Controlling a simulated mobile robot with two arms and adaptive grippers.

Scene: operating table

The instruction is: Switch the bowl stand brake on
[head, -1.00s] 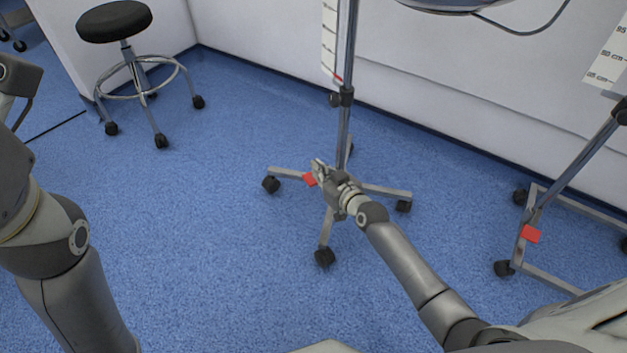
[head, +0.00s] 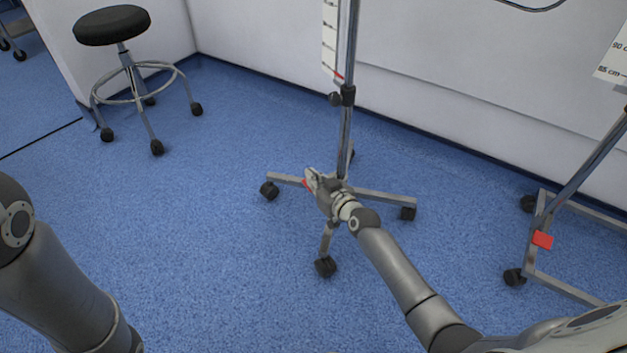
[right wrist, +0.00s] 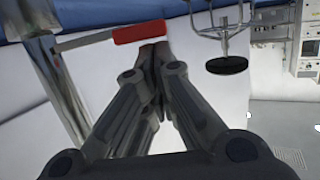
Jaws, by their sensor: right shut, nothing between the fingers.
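A wheeled stand with an upright metal pole (head: 346,130) is in the middle of the head view. A red pedal (head: 306,184) is low at its base, largely hidden by my right gripper. In the right wrist view the red pedal (right wrist: 140,32) sits at the end of a thin metal bar beside the pole (right wrist: 62,85). My right gripper (head: 311,180) is shut and empty, with its fingertips (right wrist: 155,50) right at the pedal. I cannot tell whether they touch it. My left arm shows at the left edge, its gripper out of view.
A second wheeled stand with a red pedal (head: 542,240) is at the right. A black-seated stool (head: 112,25) stands at the back left and also shows in the right wrist view (right wrist: 227,65). The white wall (head: 450,110) is behind. Blue floor (head: 200,250) lies clear at left.

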